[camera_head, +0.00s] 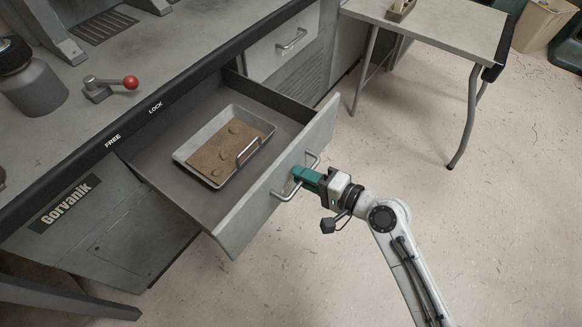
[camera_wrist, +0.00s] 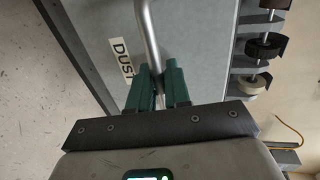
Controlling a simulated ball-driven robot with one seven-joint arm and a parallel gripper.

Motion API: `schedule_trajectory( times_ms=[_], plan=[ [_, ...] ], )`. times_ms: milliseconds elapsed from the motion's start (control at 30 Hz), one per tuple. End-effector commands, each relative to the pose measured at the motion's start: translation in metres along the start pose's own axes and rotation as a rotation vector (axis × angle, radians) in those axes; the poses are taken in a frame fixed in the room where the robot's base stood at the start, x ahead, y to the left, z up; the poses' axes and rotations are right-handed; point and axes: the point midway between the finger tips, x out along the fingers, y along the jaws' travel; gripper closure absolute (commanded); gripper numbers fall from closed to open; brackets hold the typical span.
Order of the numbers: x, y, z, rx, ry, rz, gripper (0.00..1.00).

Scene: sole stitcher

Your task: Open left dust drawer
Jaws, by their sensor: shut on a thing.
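The left dust drawer (camera_head: 275,190) is pulled well out from the machine's grey body, with its interior showing. A metal tray (camera_head: 183,155) with brown dust and a wire handle sits inside it. My gripper (camera_head: 298,176) is at the drawer front, its green fingers shut on the bar handle (camera_head: 283,195). In the wrist view the fingers (camera_wrist: 158,88) close around the metal handle (camera_wrist: 150,35), beside a white label (camera_wrist: 122,57) reading "DUST".
A lever with a red knob (camera_head: 130,82) is on the machine top, near the "FREE" and "LOCK" markings. A second, closed drawer (camera_head: 283,42) is farther right. A side table (camera_head: 450,25) stands at upper right. The floor (camera_head: 420,130) beyond my arm is clear.

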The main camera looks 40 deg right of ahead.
Motion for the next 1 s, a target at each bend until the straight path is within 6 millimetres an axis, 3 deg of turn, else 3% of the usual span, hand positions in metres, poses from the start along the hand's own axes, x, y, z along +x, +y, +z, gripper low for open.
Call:
schedule_trajectory(
  times_ms=[500, 533, 633, 1000],
  plan=[
    [-0.009, 0.003, 0.0, 0.001, 0.0, 0.003, 1.0],
    [-0.009, 0.003, 0.0, 0.001, 0.0, 0.003, 0.82],
    [-0.009, 0.003, 0.0, 0.001, 0.0, 0.002, 0.72],
    [-0.016, 0.003, -0.001, 0.0, 0.001, 0.002, 0.7]
  ],
)
